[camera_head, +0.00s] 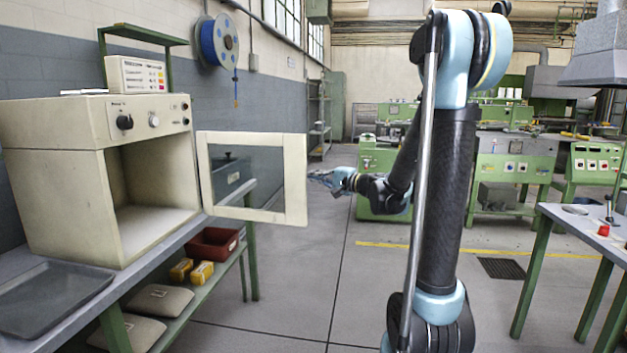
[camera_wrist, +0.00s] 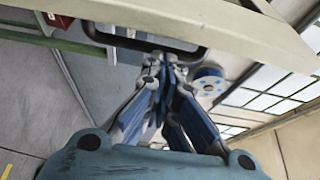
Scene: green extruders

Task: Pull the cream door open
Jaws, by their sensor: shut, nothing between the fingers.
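The cream door (camera_head: 296,180), a cream frame around a glass pane, stands swung wide open from the cream oven (camera_head: 60,140), whose empty inside shows. My gripper (camera_head: 314,176) is just right of the door's free edge in the head view. In the wrist view the door's frame (camera_wrist: 235,28) crosses the top, with a dark bar handle (camera_wrist: 135,42) on it. My gripper (camera_wrist: 166,62) is shut and empty, its fingertips close by the handle; whether they touch it I cannot tell. The handle is not clear in the head view.
A grey bench (camera_head: 150,255) with a grey tray (camera_head: 50,300) carries the oven. A red-brown bin (camera_head: 213,243) and yellow boxes (camera_head: 202,273) are on the shelf below. A blue spool (camera_head: 219,41) hangs on the wall. Open floor (camera_head: 300,280) lies beyond the door.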

